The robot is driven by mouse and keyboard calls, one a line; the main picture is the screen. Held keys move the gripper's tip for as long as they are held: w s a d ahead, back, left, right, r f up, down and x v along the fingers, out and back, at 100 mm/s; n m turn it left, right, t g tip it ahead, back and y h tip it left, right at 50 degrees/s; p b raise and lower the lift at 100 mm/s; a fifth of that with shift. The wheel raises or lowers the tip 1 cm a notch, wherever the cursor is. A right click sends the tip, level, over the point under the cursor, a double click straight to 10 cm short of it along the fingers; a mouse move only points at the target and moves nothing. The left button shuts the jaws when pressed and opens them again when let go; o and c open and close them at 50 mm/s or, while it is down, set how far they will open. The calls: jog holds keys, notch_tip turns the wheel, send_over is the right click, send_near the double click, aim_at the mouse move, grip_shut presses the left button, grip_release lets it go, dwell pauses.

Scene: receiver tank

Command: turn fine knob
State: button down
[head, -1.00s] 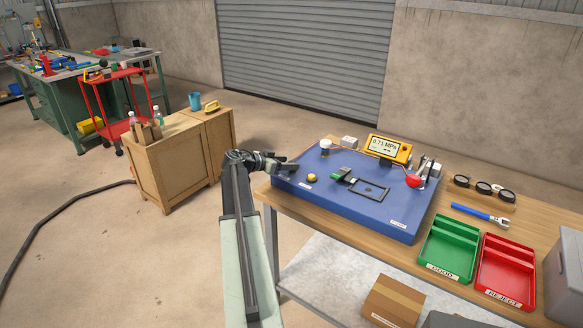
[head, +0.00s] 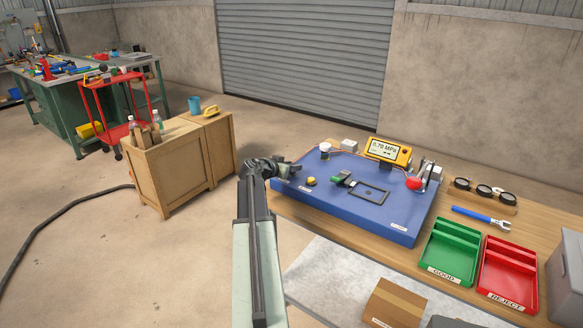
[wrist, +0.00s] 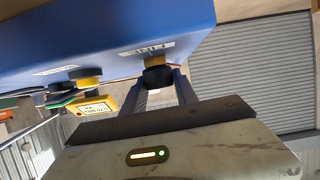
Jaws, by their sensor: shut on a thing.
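The fine knob (wrist: 156,61), yellow and black, sits on the face of the blue panel beside an upside-down FINE label (wrist: 147,49) in the wrist view. My gripper (wrist: 158,85) is shut on it, a finger on each side. In the head view my gripper (head: 290,170) is at the left end of the blue panel (head: 325,207) and the fine knob is hidden there. The yellow gauge (head: 387,151) at the panel's back reads about 0.70 MPa; it also shows in the wrist view (wrist: 92,107).
Another yellow-and-black knob (wrist: 86,77) is left of the fine knob in the wrist view. Wooden crates (head: 180,165) stand left of my arm.

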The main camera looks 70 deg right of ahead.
jog(key=shift+n+t, duration=0.8)
jog(key=c, duration=1)
grip_release()
jog(key=shift+h, duration=0.3)
jog(key=shift+o, duration=0.2)
jog(key=shift+a, duration=0.15)
jog(key=p+v, duration=0.3)
jog(key=v, duration=0.4)
jog(key=shift+a+r, duration=0.2)
jog(key=shift+a, duration=0.05)
jog(key=shift+f, duration=0.1)
